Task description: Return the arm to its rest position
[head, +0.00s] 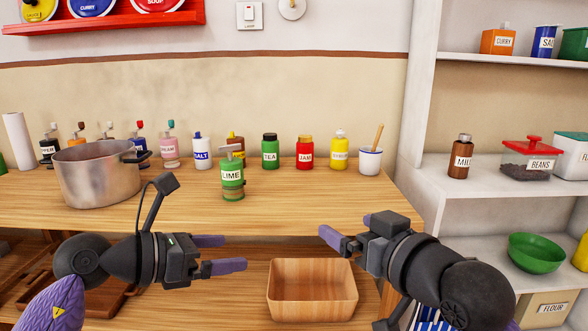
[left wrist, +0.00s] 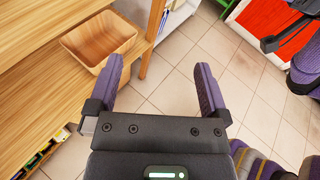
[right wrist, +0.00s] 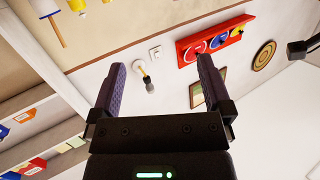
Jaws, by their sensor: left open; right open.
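My left gripper (head: 226,254) is in front of the counter's edge in the head view, pointing right, with its purple fingers apart and nothing between them. In the left wrist view its fingers (left wrist: 158,85) are spread over bare floor tiles. My right gripper (head: 345,228) is on the right side of the head view, above and right of the wooden box, pointing left. In the right wrist view its fingers (right wrist: 160,78) are spread with only the wall behind them. Both grippers are empty and touch nothing that I can see.
A wooden counter (head: 300,215) bears a metal pot (head: 98,178), a green lime bottle (head: 232,178) and several jars along the wall. A wooden box (head: 312,290) sits on the lower shelf, between the grippers in the picture. White shelves (head: 490,190) stand at the right.

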